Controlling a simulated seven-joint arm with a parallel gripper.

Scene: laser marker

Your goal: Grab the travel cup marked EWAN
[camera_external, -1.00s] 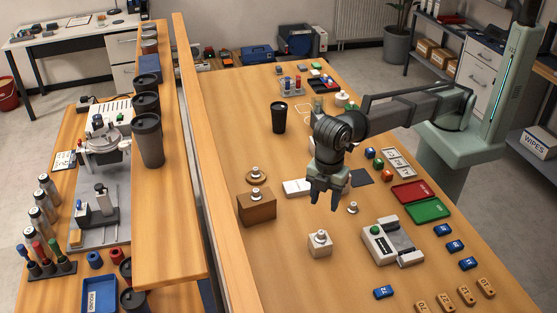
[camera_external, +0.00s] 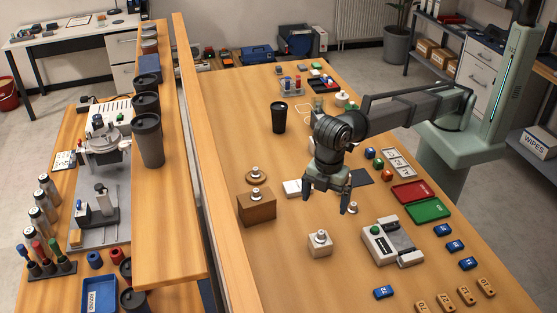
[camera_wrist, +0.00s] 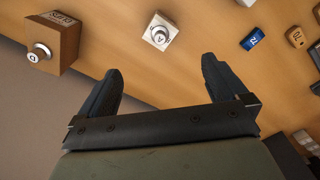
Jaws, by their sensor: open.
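Several dark travel cups are in the external view, and I cannot read the name EWAN on any of them. One black cup (camera_external: 278,117) stands alone on the table, left of my arm. Other dark cups, such as a large one (camera_external: 148,139), stand in a row on the raised wooden shelf at left. My gripper (camera_external: 327,203) hangs above the table, fingers pointing down, open and empty. Its spread fingers also show in the wrist view (camera_wrist: 160,85), with bare tabletop between them. No cup shows in the wrist view.
A brown wooden block (camera_external: 257,208) and a pale block (camera_external: 320,245), each with a metal knob, stand near my gripper. A white device (camera_external: 385,243) and red and green trays (camera_external: 428,210) lie to the right. A long wooden divider (camera_external: 205,150) separates table and shelf.

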